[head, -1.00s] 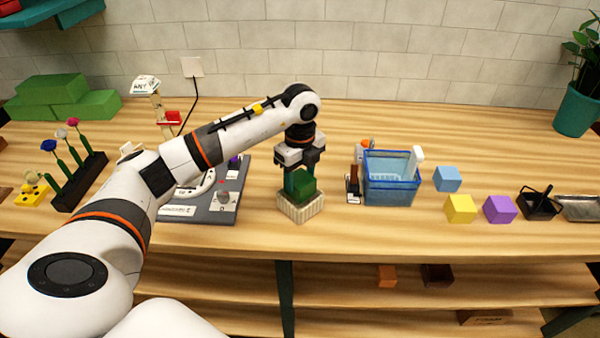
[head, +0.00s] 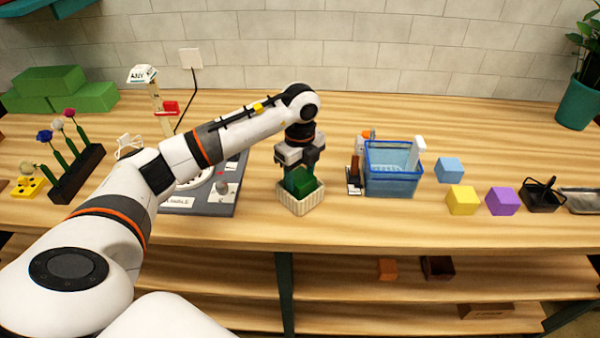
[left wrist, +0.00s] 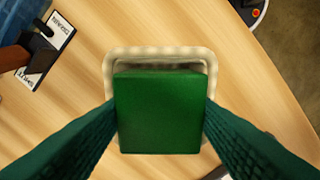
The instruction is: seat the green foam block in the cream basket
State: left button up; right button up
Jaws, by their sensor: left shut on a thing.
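The green foam block (head: 302,184) is held by my left gripper (head: 299,172), which points straight down over the cream basket (head: 301,204). In the head view the block's lower part is hidden behind the basket's front wall, so it sits at least partly inside. In the left wrist view the green block (left wrist: 158,112) fills the space between my two green fingers, which press on its sides. The basket's rim (left wrist: 158,52) shows beyond the block's far edge and at its sides. Whether the block touches the basket floor is hidden. My right gripper is not in view.
A grey board (head: 215,197) lies to the left. Blue, yellow (head: 461,200) and purple cubes lie further right. The bench's front strip is clear.

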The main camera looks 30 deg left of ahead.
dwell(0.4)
pick_arm(q)
jog(key=o, duration=1.5)
jog(key=shift+f, duration=0.1)
jog(key=shift+o, duration=0.2)
jog(key=shift+r+p, duration=2.65)
jog(key=shift+r, duration=0.95)
jog(key=shift+f, duration=0.1)
